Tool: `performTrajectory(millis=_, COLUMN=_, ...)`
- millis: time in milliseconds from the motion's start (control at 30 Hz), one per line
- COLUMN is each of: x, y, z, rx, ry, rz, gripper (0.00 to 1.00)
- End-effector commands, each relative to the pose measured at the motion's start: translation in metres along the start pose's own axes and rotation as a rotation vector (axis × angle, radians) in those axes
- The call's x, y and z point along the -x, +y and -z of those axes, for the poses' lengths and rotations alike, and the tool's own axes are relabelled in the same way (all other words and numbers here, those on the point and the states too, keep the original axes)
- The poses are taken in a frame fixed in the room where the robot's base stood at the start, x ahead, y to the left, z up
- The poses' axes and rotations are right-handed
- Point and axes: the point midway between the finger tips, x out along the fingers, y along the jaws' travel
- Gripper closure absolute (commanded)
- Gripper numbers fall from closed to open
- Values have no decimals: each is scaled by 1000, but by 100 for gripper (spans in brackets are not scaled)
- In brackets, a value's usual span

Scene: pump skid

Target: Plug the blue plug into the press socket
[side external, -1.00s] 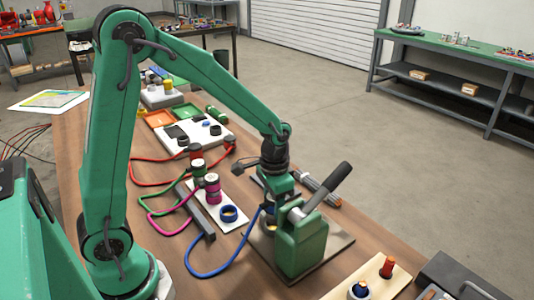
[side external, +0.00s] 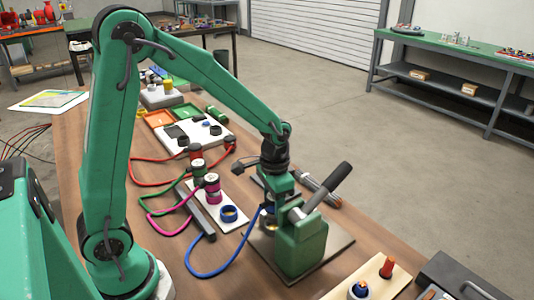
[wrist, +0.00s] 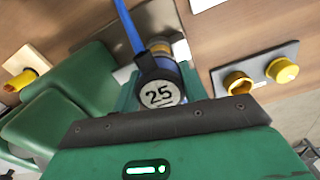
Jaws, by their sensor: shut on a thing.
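The blue cable (side external: 207,274) loops from there across the table to the left. The plug is mostly hidden in the side view.
The black press lever (side external: 331,186) rises right of my wrist. An empty blue ring holder (side external: 229,213) sits on a white plate to the left, near the pink plug (side external: 212,189).

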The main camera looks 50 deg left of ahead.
Motion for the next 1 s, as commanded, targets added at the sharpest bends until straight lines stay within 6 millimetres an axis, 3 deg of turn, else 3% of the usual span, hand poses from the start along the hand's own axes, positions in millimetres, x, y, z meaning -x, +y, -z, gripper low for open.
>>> performTrajectory(millis=1000, x=-14, y=0, z=0, rx=0, ry=0, rz=0, gripper=85)
